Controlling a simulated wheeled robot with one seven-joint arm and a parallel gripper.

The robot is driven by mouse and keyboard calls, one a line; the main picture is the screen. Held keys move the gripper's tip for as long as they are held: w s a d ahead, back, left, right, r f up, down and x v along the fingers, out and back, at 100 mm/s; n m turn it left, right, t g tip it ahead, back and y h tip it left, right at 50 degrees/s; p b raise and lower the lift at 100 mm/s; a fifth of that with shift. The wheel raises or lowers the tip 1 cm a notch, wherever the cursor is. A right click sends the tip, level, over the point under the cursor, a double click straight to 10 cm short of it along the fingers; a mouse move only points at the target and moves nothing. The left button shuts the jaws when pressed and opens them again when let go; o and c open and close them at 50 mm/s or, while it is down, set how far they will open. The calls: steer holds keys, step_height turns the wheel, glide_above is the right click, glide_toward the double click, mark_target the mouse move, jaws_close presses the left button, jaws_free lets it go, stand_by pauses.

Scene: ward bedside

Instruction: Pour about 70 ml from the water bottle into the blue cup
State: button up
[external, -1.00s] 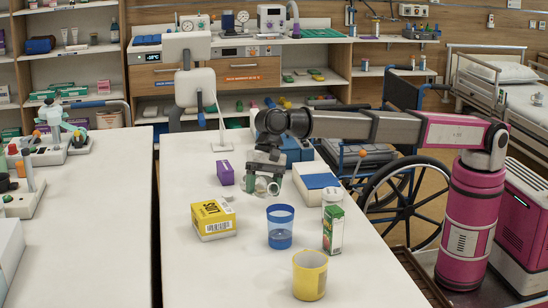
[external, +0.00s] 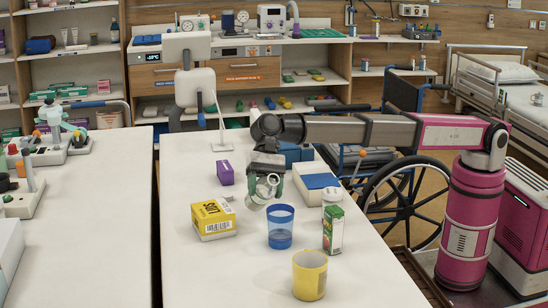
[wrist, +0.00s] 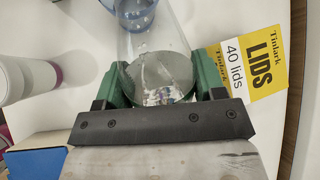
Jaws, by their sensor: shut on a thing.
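The clear water bottle (external: 261,190) is between the fingers of my gripper (external: 265,179), held above the table behind the blue cup. It looks tilted in the external view. In the wrist view the bottle (wrist: 155,50) stretches from the green fingers (wrist: 158,88) toward the cup, with clear water near the fingers. The translucent blue cup (external: 280,219) stands upright on the table; its lower part looks darker, but I cannot tell the level inside. The cup (wrist: 137,14) is partly cut off at the top of the wrist view. No stream of water is visible.
A yellow lids box (external: 213,218) stands left of the cup, a yellow mug (external: 310,275) in front, and a green-and-white carton (external: 333,228) close at right. A purple box (external: 226,173) and a blue-and-white box (external: 317,187) lie farther back. The table's left front is clear.

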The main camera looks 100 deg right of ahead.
steer(key=shift+a+r+y, duration=0.3)
steer(key=shift+r+y, duration=0.15)
steer(key=shift+y, duration=0.55)
steer(key=shift+d+r+m+y+b, duration=0.1)
steer(key=shift+r+m+y+b, duration=0.2)
steer(key=shift+y, duration=0.5)
steer(key=shift+d+r+m+y+b, duration=0.1)
steer(key=shift+m+y+b, duration=0.1)
steer(key=shift+y, duration=0.4)
steer(key=shift+d+r+m+y+b, duration=0.1)
steer(key=shift+y+b, duration=0.05)
steer(key=shift+y, duration=0.45)
steer(key=shift+m+y+b, duration=0.3)
steer(key=shift+y+b, duration=0.15)
steer(key=shift+y, duration=1.15)
steer(key=shift+r, duration=0.1)
